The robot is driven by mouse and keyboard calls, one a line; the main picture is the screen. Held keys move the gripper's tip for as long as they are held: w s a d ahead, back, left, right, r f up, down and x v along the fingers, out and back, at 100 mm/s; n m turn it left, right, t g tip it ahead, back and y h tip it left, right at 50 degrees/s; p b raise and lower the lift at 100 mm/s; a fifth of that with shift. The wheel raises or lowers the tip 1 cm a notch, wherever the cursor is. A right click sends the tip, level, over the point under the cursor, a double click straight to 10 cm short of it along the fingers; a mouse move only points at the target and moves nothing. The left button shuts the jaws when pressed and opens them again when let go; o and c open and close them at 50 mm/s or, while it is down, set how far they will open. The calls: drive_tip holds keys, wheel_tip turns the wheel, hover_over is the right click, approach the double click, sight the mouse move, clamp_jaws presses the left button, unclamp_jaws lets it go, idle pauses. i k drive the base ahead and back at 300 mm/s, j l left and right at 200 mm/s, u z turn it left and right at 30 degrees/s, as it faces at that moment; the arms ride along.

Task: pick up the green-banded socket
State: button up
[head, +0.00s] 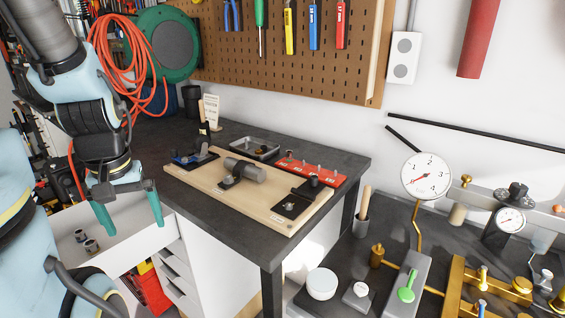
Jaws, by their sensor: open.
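My gripper (131,217) hangs at the left with its two teal fingers spread apart and pointing down, with nothing between them. It is over an open white drawer (127,243) at the left end of the bench. Two small metal sockets (91,245) (80,235) stand close together in the drawer, to the lower left of my fingers and apart from them. They are too small for me to tell the colour of their bands, so I cannot tell which is green-banded.
The dark workbench (232,218) carries a wooden board (192,179) with a clamped cylinder (245,170), a red rail (310,172) and a metal tray (255,149). An orange hose (117,60) hangs behind my arm. Gauges and brass fittings fill the right-hand bench.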

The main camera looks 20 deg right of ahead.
sight(288, 153)
drive_tip(key=k+l+u, duration=0.2)
drive_tip(key=l, duration=0.2)
drive_tip(key=k+l+u, duration=0.2)
drive_tip(key=l, duration=0.15)
drive_tip(key=l+u, duration=0.2)
drive_tip(key=l, duration=0.2)
drive_tip(key=k, duration=0.05)
